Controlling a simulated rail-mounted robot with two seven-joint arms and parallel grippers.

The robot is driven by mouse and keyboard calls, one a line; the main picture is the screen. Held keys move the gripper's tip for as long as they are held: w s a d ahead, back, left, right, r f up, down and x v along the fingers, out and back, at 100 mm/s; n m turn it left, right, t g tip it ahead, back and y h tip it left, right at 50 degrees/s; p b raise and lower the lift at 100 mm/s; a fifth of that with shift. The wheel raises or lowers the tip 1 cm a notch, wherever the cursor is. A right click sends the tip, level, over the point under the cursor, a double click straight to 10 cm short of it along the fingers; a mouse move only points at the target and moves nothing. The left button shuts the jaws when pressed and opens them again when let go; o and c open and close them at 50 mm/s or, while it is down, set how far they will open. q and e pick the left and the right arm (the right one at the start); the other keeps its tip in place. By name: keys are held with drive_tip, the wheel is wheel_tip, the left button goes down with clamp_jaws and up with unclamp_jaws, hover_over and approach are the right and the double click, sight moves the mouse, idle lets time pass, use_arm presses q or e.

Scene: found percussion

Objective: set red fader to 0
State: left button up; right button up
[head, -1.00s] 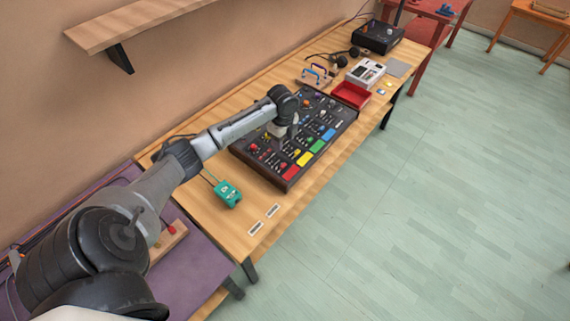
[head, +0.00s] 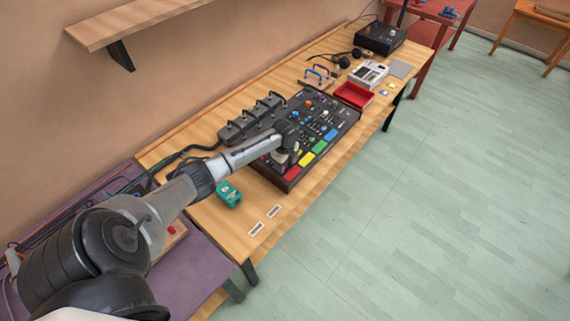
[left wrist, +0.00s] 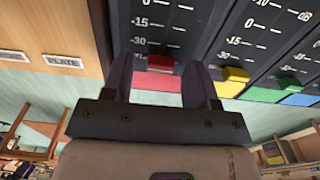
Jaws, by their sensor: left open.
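The red fader's cap (left wrist: 160,62) shows in the left wrist view, low on its track, below the -30 mark; the 0 mark lies higher up the scale. My left gripper (left wrist: 158,75) is open, with one dark finger on each side of the red parts; whether the fingers touch the cap cannot be told. In the head view my left gripper (head: 282,160) is over the front left of the dark mixer (head: 345,128), and the arm hides the cap. My right gripper is not in view.
A yellow fader cap (left wrist: 236,74) is just right of the right finger. A red pad (head: 292,173) is at the mixer's front edge. A teal box (head: 229,194) stands left of the mixer, and black pedals (head: 240,128) behind it. A red tray (head: 353,95) is beyond.

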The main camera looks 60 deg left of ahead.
use_arm(q)
drive_tip(key=shift+f, duration=0.1)
clamp_jaws()
idle(0.6)
